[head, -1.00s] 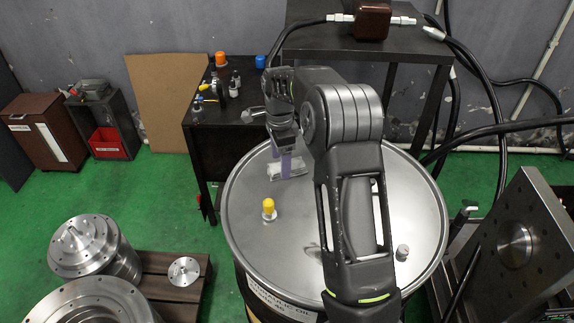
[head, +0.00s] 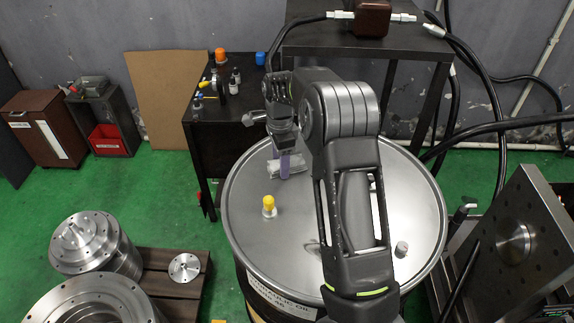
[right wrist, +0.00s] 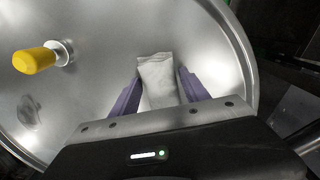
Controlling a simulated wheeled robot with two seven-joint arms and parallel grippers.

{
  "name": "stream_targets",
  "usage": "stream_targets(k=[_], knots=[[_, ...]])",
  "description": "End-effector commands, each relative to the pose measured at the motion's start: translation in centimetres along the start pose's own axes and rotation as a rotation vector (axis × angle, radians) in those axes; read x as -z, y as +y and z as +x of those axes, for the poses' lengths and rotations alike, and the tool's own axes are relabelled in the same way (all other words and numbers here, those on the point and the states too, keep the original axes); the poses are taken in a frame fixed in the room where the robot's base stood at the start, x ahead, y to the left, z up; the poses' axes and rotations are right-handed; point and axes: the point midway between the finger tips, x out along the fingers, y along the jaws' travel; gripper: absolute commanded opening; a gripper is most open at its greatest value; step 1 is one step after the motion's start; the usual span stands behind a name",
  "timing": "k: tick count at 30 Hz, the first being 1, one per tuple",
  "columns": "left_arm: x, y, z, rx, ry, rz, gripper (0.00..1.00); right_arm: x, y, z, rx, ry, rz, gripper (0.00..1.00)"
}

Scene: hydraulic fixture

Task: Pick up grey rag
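The grey rag (right wrist: 158,82) is a small pale folded cloth on the shiny metal drum lid (head: 345,185). It also shows in the head view (head: 294,162), partly hidden by my right gripper. My right gripper (right wrist: 160,84) is low over the lid, with its purple fingers on either side of the rag. The fingers look open, very close to the rag's sides; contact is unclear. In the head view only part of the right gripper (head: 284,163) shows below the wrist. My left gripper is not in view.
A yellow-capped fitting (head: 269,206) stands on the lid left of the rag, and a small metal plug (head: 402,249) at the right. A black table (head: 215,122) with bottles stands behind left. A tilted metal plate (head: 540,235) is at right.

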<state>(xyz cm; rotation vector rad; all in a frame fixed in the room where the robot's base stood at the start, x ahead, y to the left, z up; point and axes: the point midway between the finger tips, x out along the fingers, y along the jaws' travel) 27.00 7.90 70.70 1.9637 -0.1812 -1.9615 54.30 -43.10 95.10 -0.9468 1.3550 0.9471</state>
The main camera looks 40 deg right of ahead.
Motion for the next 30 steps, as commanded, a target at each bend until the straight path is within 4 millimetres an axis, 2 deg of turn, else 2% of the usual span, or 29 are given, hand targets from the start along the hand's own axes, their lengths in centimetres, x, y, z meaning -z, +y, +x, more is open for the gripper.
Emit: stream_targets(k=[2, 17, 25, 30], knots=[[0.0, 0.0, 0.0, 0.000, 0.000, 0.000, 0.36, 0.0, 0.0, 0.0, 0.000, 0.000, 0.000, 0.46], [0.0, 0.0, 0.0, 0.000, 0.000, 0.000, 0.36, 0.0, 0.0, 0.0, 0.000, 0.000, 0.000, 0.05], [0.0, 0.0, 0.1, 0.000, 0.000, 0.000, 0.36, 0.0, 0.0, -0.1, 0.001, 0.000, 0.000, 0.05], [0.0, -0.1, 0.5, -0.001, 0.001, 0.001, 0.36, 0.0, -0.1, -1.5, 0.004, 0.000, 0.000, 0.05]])
